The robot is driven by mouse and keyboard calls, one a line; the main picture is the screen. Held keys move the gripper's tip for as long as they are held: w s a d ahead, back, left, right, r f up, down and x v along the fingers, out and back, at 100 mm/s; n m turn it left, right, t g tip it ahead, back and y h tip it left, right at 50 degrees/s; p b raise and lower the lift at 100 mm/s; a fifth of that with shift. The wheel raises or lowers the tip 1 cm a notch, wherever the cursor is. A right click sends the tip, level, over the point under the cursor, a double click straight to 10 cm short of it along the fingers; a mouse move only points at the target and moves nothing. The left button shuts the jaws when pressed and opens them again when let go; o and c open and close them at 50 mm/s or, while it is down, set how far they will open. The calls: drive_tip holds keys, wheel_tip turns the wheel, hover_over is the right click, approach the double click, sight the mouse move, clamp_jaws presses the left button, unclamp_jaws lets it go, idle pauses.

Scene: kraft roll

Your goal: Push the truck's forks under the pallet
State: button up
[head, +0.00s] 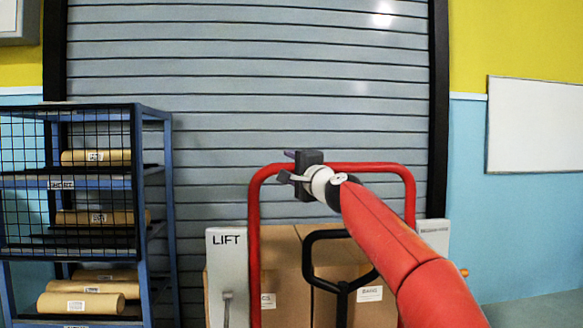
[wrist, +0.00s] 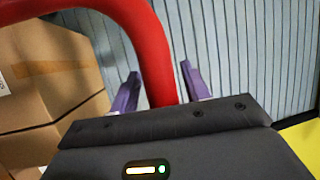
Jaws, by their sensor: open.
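The truck shows as a red tubular frame (head: 257,250), with a black loop handle (head: 308,262) inside it and a grey panel marked LIFT (head: 226,265) at its left. My gripper (head: 287,166) is at the upper left of the red frame's top bar. In the wrist view, the red bar (wrist: 150,50) passes between the open purple fingers of my gripper (wrist: 160,90). I cannot tell whether they touch it. Cardboard boxes (head: 280,255) stand behind the frame and also show in the wrist view (wrist: 50,80). The forks and pallet are hidden.
A blue rack (head: 138,200) with mesh and several brown paper rolls (head: 95,218) stands at the left. A grey roller shutter (head: 220,90) closes off the back. Bare floor (head: 545,312) shows at the lower right, and a whiteboard (head: 535,125) hangs above.

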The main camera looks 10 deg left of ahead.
drive_tip(key=b+v, duration=0.6)
drive_tip(key=v, duration=0.2)
idle(0.5)
